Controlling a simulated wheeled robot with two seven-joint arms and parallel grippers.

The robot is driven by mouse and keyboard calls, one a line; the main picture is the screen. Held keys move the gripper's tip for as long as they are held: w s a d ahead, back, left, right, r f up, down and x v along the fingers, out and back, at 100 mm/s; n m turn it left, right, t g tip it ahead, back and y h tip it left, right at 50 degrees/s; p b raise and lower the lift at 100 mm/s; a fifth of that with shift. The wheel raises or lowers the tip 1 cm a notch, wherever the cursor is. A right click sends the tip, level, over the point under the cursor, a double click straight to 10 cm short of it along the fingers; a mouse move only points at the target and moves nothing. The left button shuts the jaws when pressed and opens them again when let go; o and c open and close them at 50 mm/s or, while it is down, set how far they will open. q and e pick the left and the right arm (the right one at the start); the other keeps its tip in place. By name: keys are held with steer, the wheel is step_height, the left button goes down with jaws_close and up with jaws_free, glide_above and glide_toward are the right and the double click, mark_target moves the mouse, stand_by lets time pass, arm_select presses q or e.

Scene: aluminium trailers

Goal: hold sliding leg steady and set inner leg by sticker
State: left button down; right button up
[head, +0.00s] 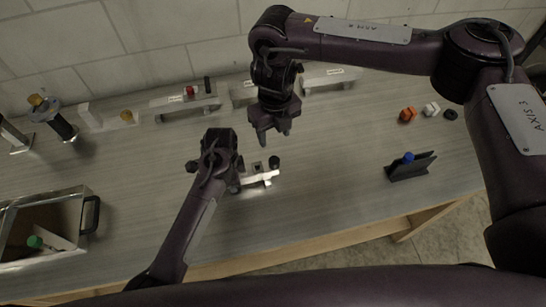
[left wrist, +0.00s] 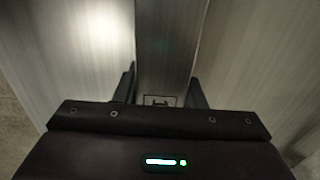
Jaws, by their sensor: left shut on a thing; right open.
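My left gripper (head: 238,182) is low over the bench, shut on a pale metal leg piece (head: 262,178), which I take for the sliding leg. In the left wrist view a flat metal bar (left wrist: 168,45) runs between the two fingers (left wrist: 161,92), with a small dark-outlined mark on it near the palm. A small dark block and a dark round knob (head: 274,162) are at the leg piece's far side. My right gripper (head: 275,132) points down, open and empty, above and behind the leg piece. I cannot tell the inner leg apart from the sliding leg.
Labelled pale fixtures (head: 185,101) stand along the wall. A metal tray (head: 83,205) with a green-topped item is at left. A dark angled holder (head: 410,167) with a blue knob is at right. Orange (head: 408,114), white and black small parts lie behind it. The bench between is clear.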

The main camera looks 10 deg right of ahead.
mark_target(274, 160)
step_height(274, 160, down, 12)
steer(key=shift+r, duration=0.15)
stand_by(0.3)
